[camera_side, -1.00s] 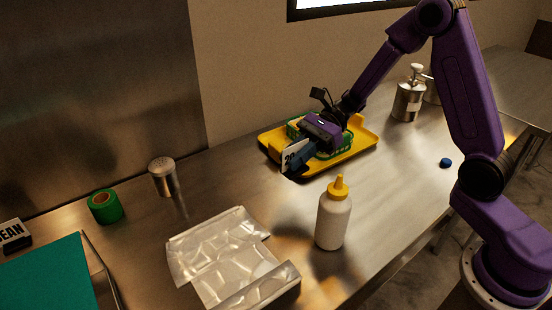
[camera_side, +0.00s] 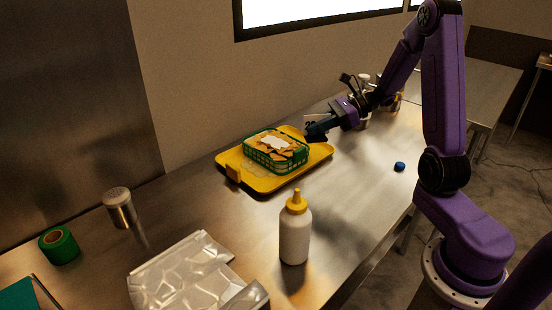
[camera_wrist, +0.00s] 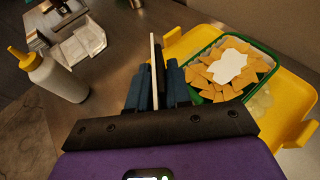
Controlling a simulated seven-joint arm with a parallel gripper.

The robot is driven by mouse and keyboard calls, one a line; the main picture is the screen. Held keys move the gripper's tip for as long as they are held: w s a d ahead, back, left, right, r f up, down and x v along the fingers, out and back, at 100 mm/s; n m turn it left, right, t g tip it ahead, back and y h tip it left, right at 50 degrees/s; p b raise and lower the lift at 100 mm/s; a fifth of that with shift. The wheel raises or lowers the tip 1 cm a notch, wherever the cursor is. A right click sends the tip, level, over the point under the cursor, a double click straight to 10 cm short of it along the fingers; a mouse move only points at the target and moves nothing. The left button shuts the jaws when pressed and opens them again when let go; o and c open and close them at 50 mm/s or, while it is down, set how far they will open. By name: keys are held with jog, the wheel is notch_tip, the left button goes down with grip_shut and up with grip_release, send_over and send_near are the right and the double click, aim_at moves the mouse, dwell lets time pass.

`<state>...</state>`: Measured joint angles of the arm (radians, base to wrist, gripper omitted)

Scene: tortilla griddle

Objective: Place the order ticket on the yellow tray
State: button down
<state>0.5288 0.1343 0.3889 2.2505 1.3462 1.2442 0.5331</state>
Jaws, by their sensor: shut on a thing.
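The order ticket (camera_side: 310,119) is a small white card with dark figures. My gripper (camera_side: 318,131) is shut on it and holds it upright near the right end of the yellow tray (camera_side: 231,160). In the wrist view the ticket (camera_wrist: 153,55) shows nearly edge-on between the dark blue fingers (camera_wrist: 156,82). The tray (camera_wrist: 296,88) lies to the right of the fingers there. A green basket (camera_side: 256,157) of orange chips with a white topping (camera_wrist: 232,66) sits on the tray. Whether the ticket is over the tray or just beside it, I cannot tell.
A white squeeze bottle with a yellow cap (camera_side: 295,232) stands in front of the tray. Crumpled foil (camera_side: 190,275), a green tape roll (camera_side: 59,246) and a metal shaker (camera_side: 119,208) are at the left. A blue cap (camera_side: 399,167) lies at the right. Metal containers stand behind my gripper.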

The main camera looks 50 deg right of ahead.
jog(key=s+d+m+t+h, duration=0.1)
jog(key=d+m+t+h, duration=0.1)
jog(key=d, duration=0.4)
jog(key=w+d+f, duration=0.2)
jog(key=w, duration=0.1)
jog(key=w+d+f, duration=0.1)
jog(key=w+f, duration=0.2)
jog(key=w, duration=0.1)
jog(key=w+d+f, duration=0.2)
jog(key=w+f, duration=0.1)
jog(key=w, duration=0.1)
jog(key=shift+w+d+f, duration=0.15)
jog(key=shift+w+d, duration=0.1)
jog(key=shift+d, duration=0.05)
jog(key=shift+w+d+f, duration=0.15)
jog(key=shift+w+f, duration=0.35)
jog(key=shift+f, duration=0.1)
jog(key=shift+w+d+f, duration=0.1)
jog(key=shift+f, duration=1.6)
jog(key=shift+f, duration=0.1)
jog(key=c, duration=1.3)
grip_release()
jog(key=shift+c, duration=0.2)
